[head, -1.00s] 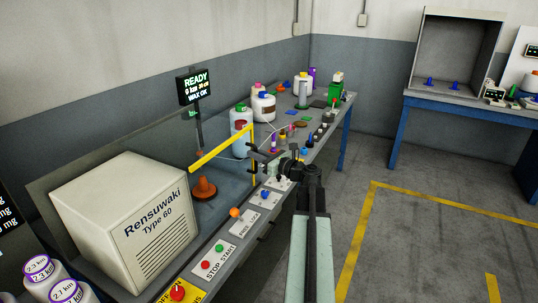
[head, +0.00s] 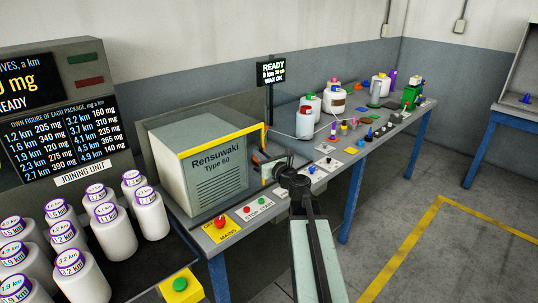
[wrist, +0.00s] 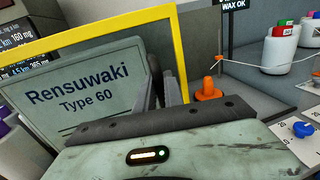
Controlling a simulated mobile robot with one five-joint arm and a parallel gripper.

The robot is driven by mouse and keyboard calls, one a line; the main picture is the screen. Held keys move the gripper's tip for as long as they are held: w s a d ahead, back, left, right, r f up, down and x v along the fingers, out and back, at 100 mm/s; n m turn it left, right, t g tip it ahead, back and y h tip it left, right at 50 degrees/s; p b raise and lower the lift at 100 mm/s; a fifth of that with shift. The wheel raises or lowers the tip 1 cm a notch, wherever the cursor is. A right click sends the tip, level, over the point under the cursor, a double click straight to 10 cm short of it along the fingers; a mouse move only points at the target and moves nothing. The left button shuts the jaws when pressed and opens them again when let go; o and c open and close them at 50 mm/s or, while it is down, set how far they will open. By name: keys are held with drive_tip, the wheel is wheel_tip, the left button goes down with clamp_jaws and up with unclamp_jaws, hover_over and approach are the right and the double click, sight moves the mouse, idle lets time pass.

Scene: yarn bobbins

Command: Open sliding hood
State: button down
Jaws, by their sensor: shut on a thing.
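The sliding hood (head: 220,142) is a clear panel with a yellow frame. It sits close against the cream Rensuwaki Type 60 box (head: 217,185), and its frame crosses the box's top. In the wrist view the frame (wrist: 90,33) slopes across the upper left, with the box lettering seen through it. My gripper (head: 264,163) is at the hood's right end, shut on it. In the wrist view my gripper's fingers (wrist: 162,88) stand by the frame's upright; the exact grip spot is hidden. The orange cone (wrist: 208,90) stands uncovered to the right of the frame.
A stop/start panel (head: 255,206) and red mains knob (head: 220,221) are at the bench front. Several white bobbins (head: 150,213) stand at left. Jars (head: 305,122) stand farther along. Floor at right is clear.

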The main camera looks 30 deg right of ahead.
drive_tip(key=shift+s+a+r, duration=0.1)
drive_tip(key=shift+a, duration=0.6)
drive_tip(key=c, duration=1.5)
unclamp_jaws()
drive_tip(key=shift+o, duration=0.2)
drive_tip(key=shift+s, duration=0.15)
